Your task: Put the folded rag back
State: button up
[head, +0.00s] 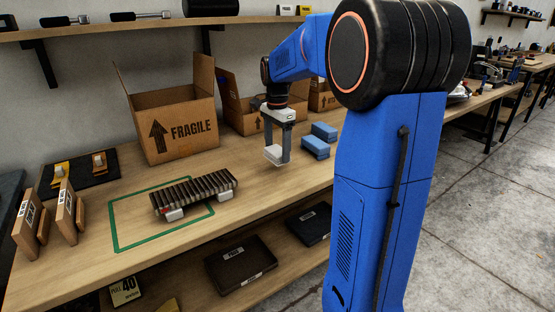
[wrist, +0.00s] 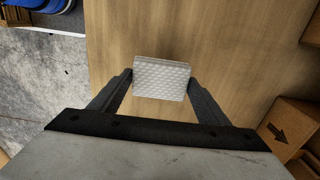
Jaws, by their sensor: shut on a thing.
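A white folded rag (head: 273,155) with a quilted, dimpled surface is between the fingers of my gripper (head: 278,150). In the wrist view the rag (wrist: 162,80) lies flat across the fingertips, and the gripper (wrist: 161,88) has a finger against each side of it. The gripper is shut on the rag, over the wooden workbench (head: 265,188). In the head view the rag appears just above the bench top; I cannot tell the exact gap. Two blue blocks, the nearer (head: 315,147) and the farther (head: 324,131), lie to the right of the gripper.
A slatted dark piece (head: 194,189) on white supports sits partly within a green outline (head: 118,225). An open FRAGILE box (head: 178,137) stands behind it, with more boxes to its right. Small wooden stands (head: 66,210) are at left.

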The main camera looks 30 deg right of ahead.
aim_at(277, 150)
jog(key=shift+f, duration=1.95)
jog(key=shift+f, duration=0.15)
jog(key=o, duration=1)
